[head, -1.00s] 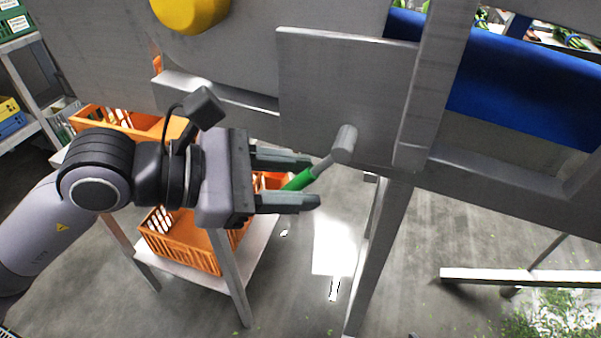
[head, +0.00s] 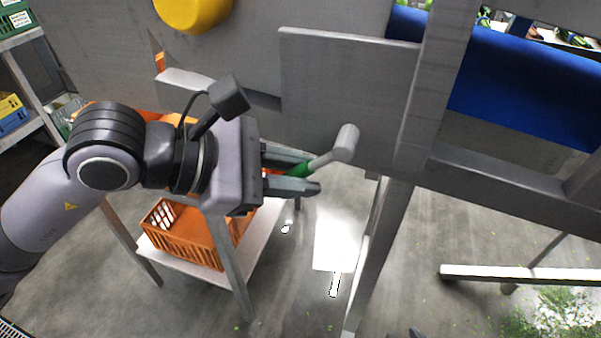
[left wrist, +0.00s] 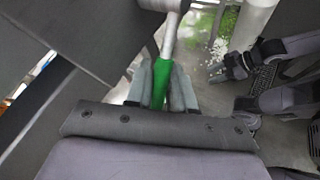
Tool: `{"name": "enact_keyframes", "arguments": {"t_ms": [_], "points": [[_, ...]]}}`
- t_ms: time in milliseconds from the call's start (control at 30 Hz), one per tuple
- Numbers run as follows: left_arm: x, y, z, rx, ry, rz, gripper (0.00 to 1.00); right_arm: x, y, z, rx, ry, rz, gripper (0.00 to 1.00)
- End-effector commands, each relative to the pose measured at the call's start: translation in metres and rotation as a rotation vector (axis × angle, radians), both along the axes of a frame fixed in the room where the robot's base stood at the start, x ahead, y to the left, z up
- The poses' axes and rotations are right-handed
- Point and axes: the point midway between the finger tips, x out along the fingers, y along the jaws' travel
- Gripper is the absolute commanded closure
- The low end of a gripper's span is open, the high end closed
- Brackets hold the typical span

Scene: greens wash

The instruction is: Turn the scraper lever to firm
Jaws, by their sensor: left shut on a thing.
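The scraper lever has a grey hub (head: 346,143) on a flat metal plate, a thin grey arm and a green grip (head: 299,170). The lever points left and slightly down from the hub. My left gripper (head: 312,177) comes from the left and is shut on the green grip, its fingers on either side. In the left wrist view the green grip (left wrist: 163,84) runs between the fingers, with the metal shaft beyond. A dark gripper-like part, apparently my right gripper (left wrist: 233,67), shows at the right there; its jaws are unclear. No firm marking is readable.
The metal plate (head: 315,90) and frame post (head: 385,245) stand close to the lever. An orange crate (head: 185,240) sits on a low shelf below my left arm. A blue belt (head: 525,85) lies at right, and a yellow round part (head: 193,12) at top.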

Motion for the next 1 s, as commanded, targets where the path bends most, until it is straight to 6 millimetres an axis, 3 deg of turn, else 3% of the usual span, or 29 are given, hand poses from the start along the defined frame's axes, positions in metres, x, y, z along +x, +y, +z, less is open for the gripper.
{"name": "enact_keyframes", "arguments": {"t_ms": [500,533,567,1000], "points": [[0.0013,0.0045,0.005,0.085,-0.029,0.001,1.0,-0.0001,0.0001,0.0008,0.0,0.0,0.0,0.57],[0.0014,0.0045,0.005,0.086,-0.03,0.001,0.71,-0.0001,0.0001,0.0008,0.0,0.0,0.0,0.57],[0.0014,0.0045,0.0051,0.086,-0.03,0.001,0.61,-0.0001,0.0001,0.0008,0.0,0.0,0.0,0.57],[0.0028,0.0046,0.0068,0.08,-0.033,0.005,0.58,-0.0004,0.0002,0.0007,0.0,0.001,0.001,0.57]]}}
